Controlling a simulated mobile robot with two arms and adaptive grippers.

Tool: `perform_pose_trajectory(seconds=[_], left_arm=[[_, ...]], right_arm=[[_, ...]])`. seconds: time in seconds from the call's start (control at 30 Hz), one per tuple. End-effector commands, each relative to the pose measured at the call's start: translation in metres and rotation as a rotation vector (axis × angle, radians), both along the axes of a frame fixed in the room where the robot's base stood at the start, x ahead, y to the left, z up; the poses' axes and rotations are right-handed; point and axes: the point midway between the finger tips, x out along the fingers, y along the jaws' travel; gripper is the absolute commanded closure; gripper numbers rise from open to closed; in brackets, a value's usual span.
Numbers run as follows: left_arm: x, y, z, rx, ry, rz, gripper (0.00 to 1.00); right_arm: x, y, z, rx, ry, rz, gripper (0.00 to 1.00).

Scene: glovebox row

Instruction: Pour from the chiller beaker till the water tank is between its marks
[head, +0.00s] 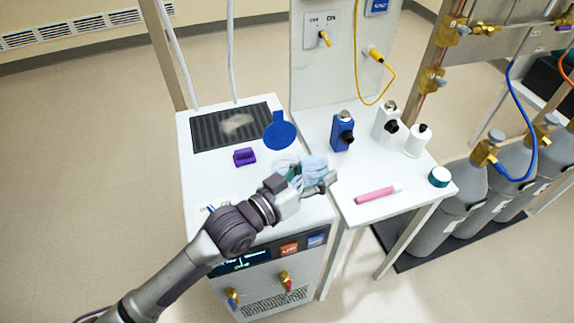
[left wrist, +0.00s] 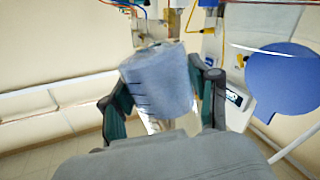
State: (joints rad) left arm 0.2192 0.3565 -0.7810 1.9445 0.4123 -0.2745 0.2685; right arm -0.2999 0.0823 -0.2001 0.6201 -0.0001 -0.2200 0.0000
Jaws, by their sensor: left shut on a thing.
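The chiller (head: 208,178) is a white cabinet with its round blue lid (head: 280,131) swung open. The pale round tank opening (head: 284,163) is partly hidden behind my gripper. My left gripper (head: 316,180) is shut on the beaker (head: 314,164), a clear vessel with a bluish tint, close to the right of the opening. In the left wrist view the beaker (left wrist: 160,84) sits between both fingers, looks somewhat tilted and shows dark marks on its side. The blue lid (left wrist: 282,80) is at the right there. No pouring stream is visible, and the tank level cannot be read.
A purple item (head: 244,157) and a dark grille (head: 230,127) are on the chiller top. The side table (head: 345,190) holds a blue bottle (head: 342,132), white bottles (head: 386,121), a pink marker-like item (head: 377,194) and a teal-lidded jar (head: 439,177). Grey gas cylinders (head: 460,190) stand at right.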

Motion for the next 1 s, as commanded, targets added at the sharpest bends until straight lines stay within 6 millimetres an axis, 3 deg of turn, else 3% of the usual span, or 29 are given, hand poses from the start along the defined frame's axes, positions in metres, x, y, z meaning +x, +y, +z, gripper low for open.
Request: perform_pose_trajectory(seconds=[0.6,1.0], left_arm=[[0.013,0.015,0.015,-0.229,0.202,0.000,0.80],[0.015,0.017,0.017,-0.249,0.222,0.000,0.80]], right_arm=[[0.000,0.004,-0.018,0.004,0.000,-0.003,0.50],[0.000,0.004,-0.018,0.004,0.000,-0.002,0.50]])
